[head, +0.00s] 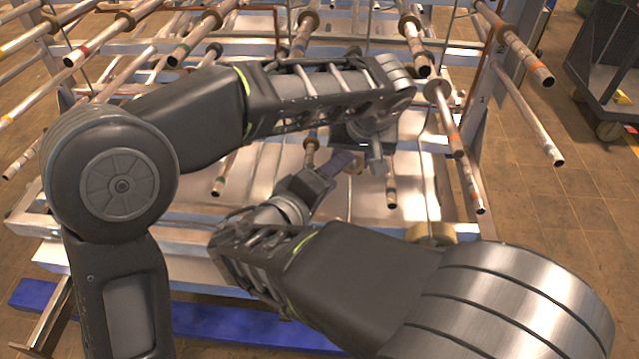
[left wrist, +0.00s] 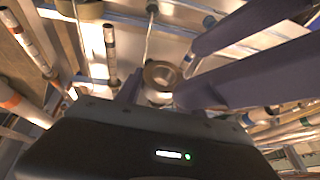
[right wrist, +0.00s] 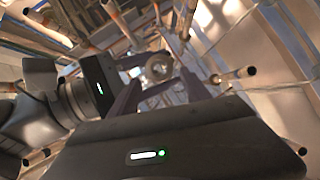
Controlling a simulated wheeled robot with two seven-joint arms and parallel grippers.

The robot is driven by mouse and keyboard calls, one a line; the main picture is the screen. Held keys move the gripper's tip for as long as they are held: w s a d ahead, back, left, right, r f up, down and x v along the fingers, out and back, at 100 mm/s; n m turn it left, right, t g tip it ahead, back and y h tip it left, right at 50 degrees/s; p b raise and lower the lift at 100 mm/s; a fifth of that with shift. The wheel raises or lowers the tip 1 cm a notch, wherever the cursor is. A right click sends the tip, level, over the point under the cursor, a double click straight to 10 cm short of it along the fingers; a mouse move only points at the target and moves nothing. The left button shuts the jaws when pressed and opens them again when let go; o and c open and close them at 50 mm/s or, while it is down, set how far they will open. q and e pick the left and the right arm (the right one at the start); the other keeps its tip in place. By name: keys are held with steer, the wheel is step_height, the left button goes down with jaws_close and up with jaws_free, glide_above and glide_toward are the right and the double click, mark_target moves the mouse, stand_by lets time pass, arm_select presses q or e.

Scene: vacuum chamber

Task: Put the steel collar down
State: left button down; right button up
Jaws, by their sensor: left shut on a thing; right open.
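The steel collar is a thick metal ring with a round hole, and it shows in the left wrist view (left wrist: 161,75) and in the right wrist view (right wrist: 159,68). My left gripper (left wrist: 163,88) is shut on the collar and holds it in the air above the bright metal panels. My right gripper (right wrist: 162,92) is open and empty, its fingers pointing toward the collar from close by. I cannot tell whether they touch it. In the head view both grippers meet near the middle of the rack, and the arms largely hide the collar.
A metal rack (head: 270,217) with many projecting copper-coloured tubes (head: 515,45) surrounds the grippers closely. A tan round part (head: 431,233) sits low on the rack. A blue beam (head: 235,328) lies below. A dark cart (head: 606,75) stands at the back right, with open tiled floor before it.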

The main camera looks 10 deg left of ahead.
mark_target(355, 168)
steer(key=shift+x, duration=2.25)
steer(key=shift+c, duration=0.2)
jaws_close()
arm_select(q)
steer(key=c, duration=0.7)
jaws_free()
steer(key=shift+o, duration=0.2)
steer(key=shift+r, duration=0.15)
steer(key=v, duration=1.1)
steer(key=shift+r, duration=0.4)
steer(key=shift+d, duration=0.1)
